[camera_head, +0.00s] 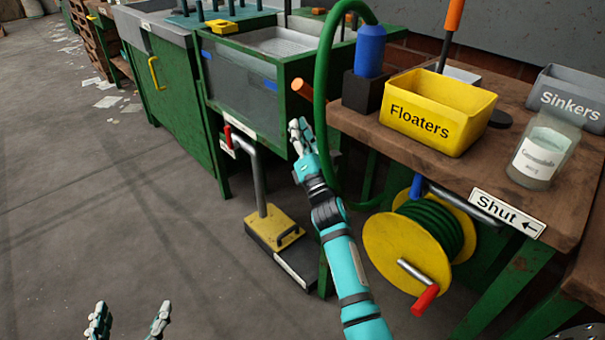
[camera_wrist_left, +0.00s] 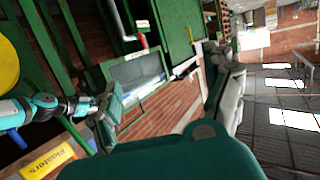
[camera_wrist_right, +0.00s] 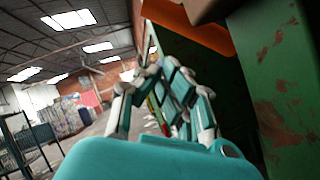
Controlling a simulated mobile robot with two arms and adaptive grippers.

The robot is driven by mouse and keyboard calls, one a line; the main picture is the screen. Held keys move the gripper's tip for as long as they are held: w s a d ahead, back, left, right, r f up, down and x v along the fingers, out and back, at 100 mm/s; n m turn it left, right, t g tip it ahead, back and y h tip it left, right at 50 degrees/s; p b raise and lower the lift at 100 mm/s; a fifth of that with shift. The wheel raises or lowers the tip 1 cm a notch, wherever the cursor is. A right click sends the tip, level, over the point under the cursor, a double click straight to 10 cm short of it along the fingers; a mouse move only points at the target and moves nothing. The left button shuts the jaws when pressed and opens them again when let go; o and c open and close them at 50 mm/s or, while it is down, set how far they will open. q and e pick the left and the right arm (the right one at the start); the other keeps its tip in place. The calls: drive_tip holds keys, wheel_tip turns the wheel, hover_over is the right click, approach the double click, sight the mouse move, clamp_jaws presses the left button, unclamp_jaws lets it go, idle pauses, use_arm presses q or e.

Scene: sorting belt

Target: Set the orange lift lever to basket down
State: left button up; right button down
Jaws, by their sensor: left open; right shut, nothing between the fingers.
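An orange lever handle (camera_head: 303,89) sticks out from the right end of the glass-fronted tank, angled down to the right. Another orange-handled rod (camera_head: 453,18) stands upright behind the yellow bin; I cannot read a label on either. My right gripper (camera_head: 299,127) is shut and empty, just below the first handle and apart from it in the picture. In the right wrist view its fingers (camera_wrist_right: 165,72) meet below a broad orange surface (camera_wrist_right: 190,22). My left gripper (camera_head: 132,308) is open and empty, low over the floor at the bottom left.
A green hose (camera_head: 322,100) arches right of the tank (camera_head: 240,85). A red-handled bent pipe (camera_head: 255,170) rises from a yellow pedal plate. The wooden bench (camera_head: 370,128) holds the yellow Floaters bin (camera_head: 437,110) and a glass jar (camera_head: 543,155). A hose reel (camera_head: 405,250) hangs below.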

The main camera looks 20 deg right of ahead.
use_arm(q)
drive_tip(key=f, duration=0.1)
drive_tip(key=s+f+g, duration=0.1)
drive_tip(key=f+g, duration=0.1)
drive_tip(key=shift+s+a+f+p, duration=0.1)
drive_tip(key=shift+s+a+p, duration=0.2)
drive_tip(key=shift+p, duration=0.05)
use_arm(e)
drive_tip(key=v, duration=0.9)
drive_tip(key=shift+s, duration=0.4)
drive_tip(key=shift+a, duration=0.15)
